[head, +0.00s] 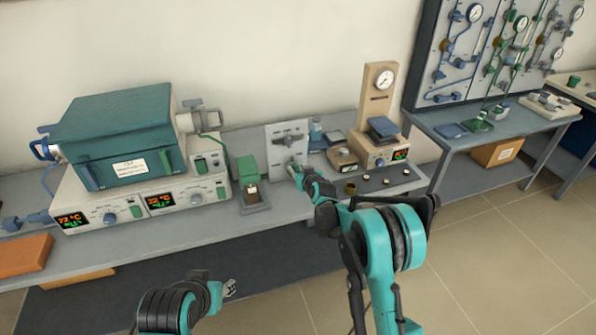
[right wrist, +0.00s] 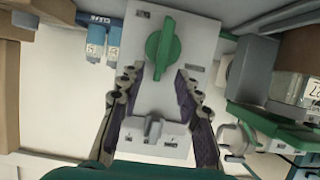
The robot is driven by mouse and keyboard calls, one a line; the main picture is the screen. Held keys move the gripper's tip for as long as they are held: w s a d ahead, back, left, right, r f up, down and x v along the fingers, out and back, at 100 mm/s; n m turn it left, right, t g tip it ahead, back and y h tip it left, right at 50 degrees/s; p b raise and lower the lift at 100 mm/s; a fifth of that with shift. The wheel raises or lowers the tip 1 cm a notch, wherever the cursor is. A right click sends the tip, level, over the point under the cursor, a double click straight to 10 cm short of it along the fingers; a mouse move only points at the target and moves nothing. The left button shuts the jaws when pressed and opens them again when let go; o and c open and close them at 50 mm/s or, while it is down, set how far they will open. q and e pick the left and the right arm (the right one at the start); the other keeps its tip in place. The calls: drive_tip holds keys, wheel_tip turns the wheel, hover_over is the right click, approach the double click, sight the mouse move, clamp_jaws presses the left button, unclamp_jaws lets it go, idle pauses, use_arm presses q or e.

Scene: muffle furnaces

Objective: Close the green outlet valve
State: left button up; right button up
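The green valve handle (right wrist: 163,47) is a long knob on a pale panel (right wrist: 196,35), seen in the right wrist view. It stands nearly upright in that picture, tilted slightly. My right gripper (right wrist: 159,72) is open, with one dark finger on each side of the handle's lower end. I cannot tell whether either finger touches it. In the head view the panel (head: 275,134) stands on the bench and my right gripper (head: 297,170) is at its lower part, hiding the green handle. My left gripper (head: 229,288) is low in front of the bench, its fingers unclear.
A grey fitting (right wrist: 155,137) sits on the panel between the fingers. A green block on a stand (head: 248,170) is left of the panel. A teal furnace (head: 118,132) is farther left. A gauge stand (head: 377,88) and small dishes are to the right.

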drive_tip(key=shift+x, duration=1)
drive_tip(key=shift+r, duration=0.1)
clamp_jaws()
